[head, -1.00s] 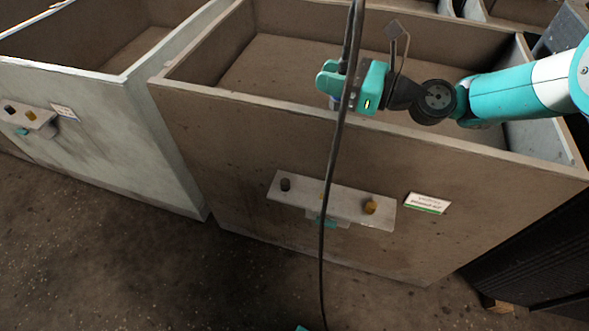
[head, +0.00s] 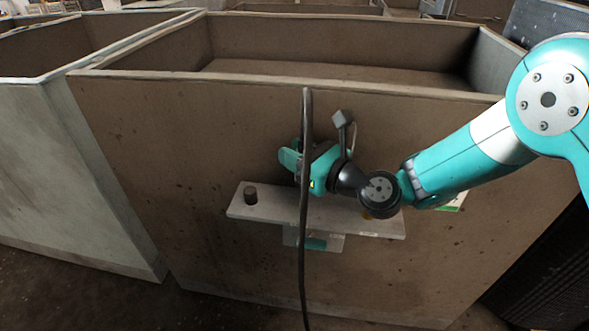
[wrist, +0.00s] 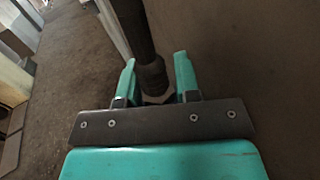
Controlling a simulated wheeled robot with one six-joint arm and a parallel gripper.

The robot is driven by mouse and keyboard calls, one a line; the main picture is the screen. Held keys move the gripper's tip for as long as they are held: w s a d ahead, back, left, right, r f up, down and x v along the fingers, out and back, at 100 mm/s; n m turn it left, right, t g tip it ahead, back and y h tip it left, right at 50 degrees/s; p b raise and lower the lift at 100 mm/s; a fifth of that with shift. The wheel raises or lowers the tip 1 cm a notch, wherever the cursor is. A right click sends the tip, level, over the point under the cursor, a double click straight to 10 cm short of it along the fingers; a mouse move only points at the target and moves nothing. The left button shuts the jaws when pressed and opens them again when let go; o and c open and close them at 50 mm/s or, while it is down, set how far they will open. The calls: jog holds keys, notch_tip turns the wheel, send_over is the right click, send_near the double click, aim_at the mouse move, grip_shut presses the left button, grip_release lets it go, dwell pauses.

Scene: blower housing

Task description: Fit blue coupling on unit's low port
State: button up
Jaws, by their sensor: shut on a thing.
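My gripper (head: 304,164) is shut on the fitting at the end of a dark hose (head: 304,270), above the ledge on the front wall of the brown bin. In the wrist view the hose's dark fitting (wrist: 152,76) stands between the two teal fingers. I cannot make out any blue on the coupling now.
The brown bin (head: 150,130) stands open-topped behind the ledge, with a paler bin (head: 60,170) at its left. A white and green label (head: 455,203) is partly behind my arm. Dark floor lies clear at lower left.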

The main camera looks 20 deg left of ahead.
jog(key=shift+f+b, duration=2.25)
jog(key=shift+r+p, duration=0.1)
jog(key=shift+p, duration=0.25)
jog(key=shift+f+b, duration=1)
jog(key=shift+f, duration=0.5)
jog(key=o, duration=1.1)
jog(key=shift+d, duration=0.1)
